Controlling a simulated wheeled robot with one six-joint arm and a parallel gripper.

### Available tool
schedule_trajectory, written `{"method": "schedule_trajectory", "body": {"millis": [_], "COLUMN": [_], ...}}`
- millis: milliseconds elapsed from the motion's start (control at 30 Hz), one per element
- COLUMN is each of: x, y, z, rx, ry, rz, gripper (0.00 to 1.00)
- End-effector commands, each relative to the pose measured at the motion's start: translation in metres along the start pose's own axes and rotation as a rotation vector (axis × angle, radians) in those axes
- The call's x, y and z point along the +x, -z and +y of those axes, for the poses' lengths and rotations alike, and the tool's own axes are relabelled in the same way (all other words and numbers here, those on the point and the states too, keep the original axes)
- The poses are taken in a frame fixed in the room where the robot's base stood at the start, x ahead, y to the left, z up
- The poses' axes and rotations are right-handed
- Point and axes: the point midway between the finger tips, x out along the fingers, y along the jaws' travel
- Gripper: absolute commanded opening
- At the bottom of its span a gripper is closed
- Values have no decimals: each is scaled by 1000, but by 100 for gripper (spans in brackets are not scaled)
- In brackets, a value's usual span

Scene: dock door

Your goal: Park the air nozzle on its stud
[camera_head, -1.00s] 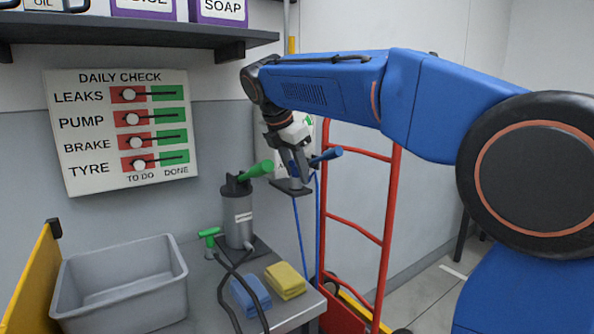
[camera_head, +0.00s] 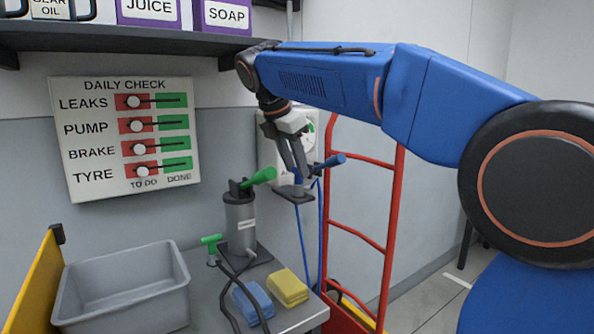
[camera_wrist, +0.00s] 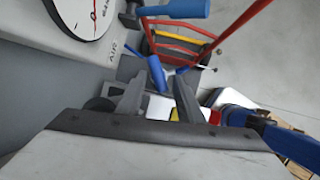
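My gripper (camera_head: 294,172) is open, pointing down in front of the AIR panel (camera_head: 268,160). A gap shows between its fingers (camera_wrist: 158,84) in the wrist view. A slim blue part (camera_wrist: 157,72), seemingly the air nozzle, shows between and beyond the fingertips, apart from both. A blue piece also shows just under the fingers (camera_head: 298,181), over a small dark bracket (camera_head: 295,196). Which blue piece is the nozzle's body is unclear. The stud and its contact with the nozzle are hidden.
Blue hoses (camera_head: 303,240) hang below the bracket. A red hand truck (camera_head: 368,235) stands close on the right. A shelf (camera_head: 130,40) is above.

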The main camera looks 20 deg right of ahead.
Motion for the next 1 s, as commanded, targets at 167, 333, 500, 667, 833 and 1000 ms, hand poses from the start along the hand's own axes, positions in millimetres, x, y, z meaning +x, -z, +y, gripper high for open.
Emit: {"method": "schedule_trajectory", "body": {"millis": [167, 333, 500, 667, 833, 1000], "x": [-12, -22, -34, -44, -54, -62], "y": [0, 0, 0, 0, 0, 0], "z": [0, 0, 0, 0, 0, 0], "rx": [-1, 0, 0, -1, -1, 0], "ry": [-1, 0, -1, -1, 0, 1], "rz": [0, 0, 0, 0, 0, 0], "gripper": [34, 34, 34, 34, 34, 34]}}
